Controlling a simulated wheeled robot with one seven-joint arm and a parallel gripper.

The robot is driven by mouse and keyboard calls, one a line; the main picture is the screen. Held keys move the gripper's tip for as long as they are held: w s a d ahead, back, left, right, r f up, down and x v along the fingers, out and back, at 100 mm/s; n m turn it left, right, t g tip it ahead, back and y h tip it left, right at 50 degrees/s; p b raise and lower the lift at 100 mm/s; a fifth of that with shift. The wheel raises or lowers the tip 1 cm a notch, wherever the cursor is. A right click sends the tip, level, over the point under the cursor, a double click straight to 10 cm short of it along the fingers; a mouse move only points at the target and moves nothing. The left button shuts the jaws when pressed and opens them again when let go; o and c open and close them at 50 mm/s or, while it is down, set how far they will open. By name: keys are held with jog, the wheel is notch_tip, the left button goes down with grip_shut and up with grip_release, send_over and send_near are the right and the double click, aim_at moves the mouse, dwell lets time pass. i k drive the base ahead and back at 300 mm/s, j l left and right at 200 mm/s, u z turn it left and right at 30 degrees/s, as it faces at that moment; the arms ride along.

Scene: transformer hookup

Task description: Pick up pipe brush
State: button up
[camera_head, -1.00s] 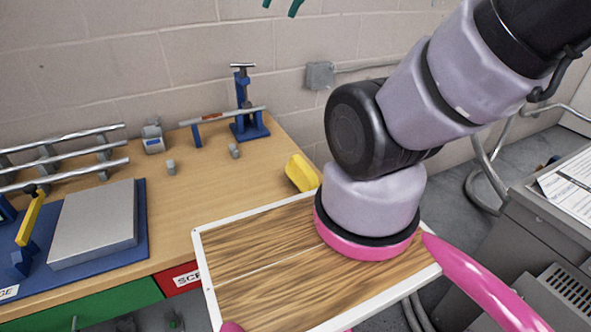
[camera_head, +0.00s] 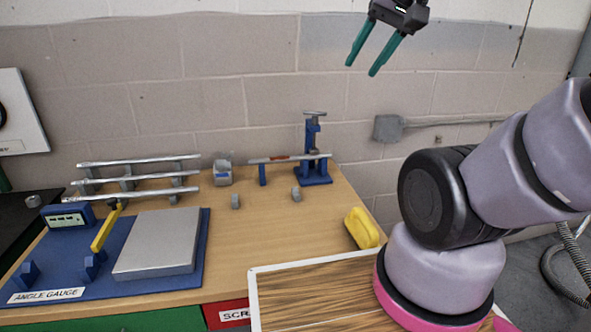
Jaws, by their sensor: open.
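I cannot clearly make out bristles that mark a pipe brush. A yellow block-like object (camera_head: 361,228) lies at the right edge of the wooden workbench (camera_head: 300,228); it may be the brush, but I cannot tell. My gripper (camera_head: 361,67) is at the top of the head view, its two teal fingers apart with nothing between them. It is high in front of the wall, well above the bench and apart from everything on it.
A blue pipe vise (camera_head: 313,150) stands at the back right beside a supported pipe (camera_head: 285,159). Several pipes lie on a rack (camera_head: 135,176) at the left. The blue angle gauge board (camera_head: 203,255) bears a grey plate (camera_head: 158,243). The middle of the bench is mostly clear.

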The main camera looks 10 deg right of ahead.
aim_at(364, 235)
jog(key=k+l, duration=0.3)
jog(key=k, duration=0.15)
jog(key=k+l, duration=0.25)
jog(key=k, duration=0.2)
